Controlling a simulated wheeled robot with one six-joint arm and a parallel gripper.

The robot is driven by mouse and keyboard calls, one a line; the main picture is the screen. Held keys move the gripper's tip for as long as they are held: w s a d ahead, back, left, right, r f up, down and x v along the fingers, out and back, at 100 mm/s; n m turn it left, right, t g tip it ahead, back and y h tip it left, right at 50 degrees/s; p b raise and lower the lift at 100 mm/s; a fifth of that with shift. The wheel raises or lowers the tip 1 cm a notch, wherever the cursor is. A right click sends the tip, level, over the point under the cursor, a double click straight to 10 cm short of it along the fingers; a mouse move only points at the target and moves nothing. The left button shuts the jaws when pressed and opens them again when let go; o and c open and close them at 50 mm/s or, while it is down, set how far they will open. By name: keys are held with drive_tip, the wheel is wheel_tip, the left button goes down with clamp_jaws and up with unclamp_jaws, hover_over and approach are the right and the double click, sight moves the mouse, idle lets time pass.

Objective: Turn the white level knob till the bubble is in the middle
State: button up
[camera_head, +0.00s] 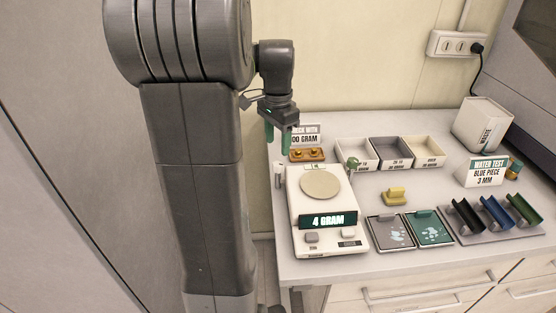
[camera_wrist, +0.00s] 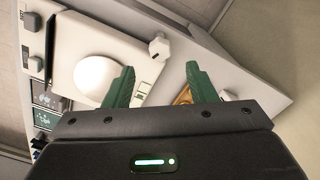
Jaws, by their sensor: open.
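The white level knob (camera_head: 279,172) stands at the back left corner of the white scale (camera_head: 293,205). In the wrist view the knob (camera_wrist: 160,47) is a faceted white piece beside the scale's corner, ahead of the gap between my fingertips. My gripper (camera_head: 278,146) is open and empty, pointing down above the knob, apart from it. Its green fingers also show in the wrist view (camera_wrist: 161,80). The scale has a round beige pan (camera_head: 320,184) and a display (camera_head: 328,220) reading 4 GRAM.
An orange weight block (camera_head: 307,155) and a sign (camera_head: 306,135) stand behind the scale. Trays (camera_head: 390,152), a yellow piece (camera_head: 395,196), two dark plates (camera_head: 391,233) and a colored holder rack (camera_head: 487,234) are to the right. The table's left edge is close to the knob.

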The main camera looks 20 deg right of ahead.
sight(278, 164)
wheel_tip(278, 164, down, 7)
drive_tip(key=shift+r, duration=0.1)
idle(0.3)
drive_tip(key=c, duration=1)
